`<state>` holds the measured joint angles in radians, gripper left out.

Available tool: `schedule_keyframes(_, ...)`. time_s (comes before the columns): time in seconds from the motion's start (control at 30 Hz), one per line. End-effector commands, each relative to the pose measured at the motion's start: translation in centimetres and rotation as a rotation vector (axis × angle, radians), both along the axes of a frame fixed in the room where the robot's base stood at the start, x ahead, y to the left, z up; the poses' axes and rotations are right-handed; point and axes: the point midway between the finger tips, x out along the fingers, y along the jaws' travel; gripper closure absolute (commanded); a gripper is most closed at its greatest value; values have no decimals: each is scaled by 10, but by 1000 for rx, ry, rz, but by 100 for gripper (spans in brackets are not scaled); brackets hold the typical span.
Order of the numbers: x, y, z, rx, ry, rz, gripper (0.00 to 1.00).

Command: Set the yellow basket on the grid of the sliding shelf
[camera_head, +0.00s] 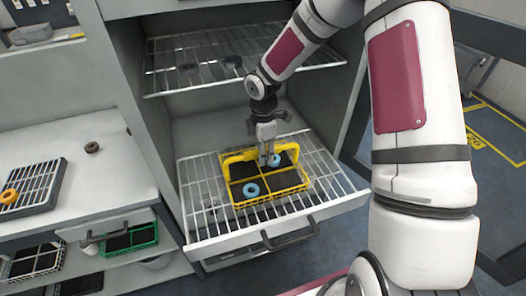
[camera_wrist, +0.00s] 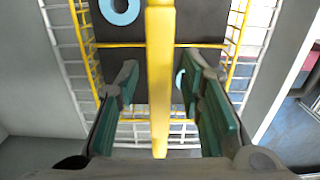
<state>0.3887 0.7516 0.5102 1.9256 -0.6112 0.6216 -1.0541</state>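The yellow basket (camera_head: 262,200) is on the white wire grid of the pulled-out sliding shelf (camera_head: 330,184). It looks level and lies within the grid's edges. It has a dark floor split into compartments, and two blue rings (camera_head: 251,190) show in it. Its yellow handle (camera_wrist: 160,60) spans the top. My gripper (camera_head: 267,158) is over the middle of the basket, at the handle. In the wrist view my gripper (camera_wrist: 158,78) is open: its green-padded fingers stand on either side of the handle with gaps. Part of the handle is hidden behind the fingers in the head view.
Another wire shelf (camera_head: 240,60) with dark round items is above. A shelf front handle (camera_head: 290,236) sticks out toward me. A left counter holds a dark rack (camera_head: 30,188) with an orange ring. A green basket (camera_head: 130,240) stands below. Bare grid surrounds the yellow basket.

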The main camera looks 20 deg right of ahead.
Motion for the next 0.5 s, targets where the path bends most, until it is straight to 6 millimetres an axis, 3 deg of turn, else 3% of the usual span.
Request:
schedule_keyframes(0.17,1,0,12,-1,-3,0,65)
schedule_keyframes(0.5,2,-1,78,-2,-5,-2,65)
